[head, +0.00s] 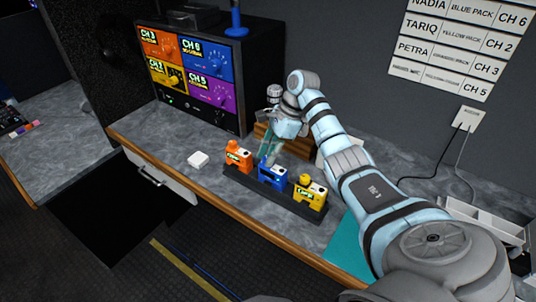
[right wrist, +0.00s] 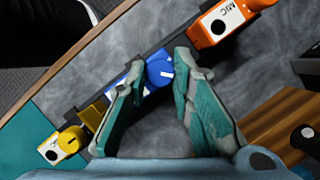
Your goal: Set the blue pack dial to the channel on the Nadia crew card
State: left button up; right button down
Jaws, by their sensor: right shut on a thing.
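The blue pack (head: 272,179) stands in the middle of a dark rack, between the orange pack (head: 238,157) and the yellow pack (head: 311,195). My right gripper (head: 268,155) reaches down onto it from above. In the right wrist view the fingers of my right gripper (right wrist: 160,62) are shut on the round blue dial (right wrist: 159,72), which has a white pointer mark. The Nadia crew card (head: 470,9) on the wall reads blue pack, CH 6. The blue panel of the monitor (head: 205,57) appears to read CH 6. My left gripper is out of view.
The dark rack (head: 290,205) stands near the counter's front edge. A small white block (head: 198,160) lies left of it. A wooden block (head: 290,142) is behind the rack. A teal mat (head: 345,245) and white trays (head: 485,225) are to the right.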

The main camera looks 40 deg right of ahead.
jog(key=m+t+p, duration=0.1)
jog(key=m+p, duration=0.1)
jog(key=m, duration=0.1)
jog(key=shift+s+r+h, duration=0.1)
jog(key=shift+h, duration=0.3)
jog(key=shift+a+m+t+h+p, duration=0.1)
jog(key=shift+m+t+h+p, duration=0.25)
jog(key=shift+m, duration=0.8)
jog(key=shift+m+t+h+p, duration=0.25)
jog(key=shift+m+p, duration=0.1)
jog(key=shift+m, duration=0.8)
jog(key=c, duration=1.4)
grip_release()
jog(key=shift+s, duration=0.1)
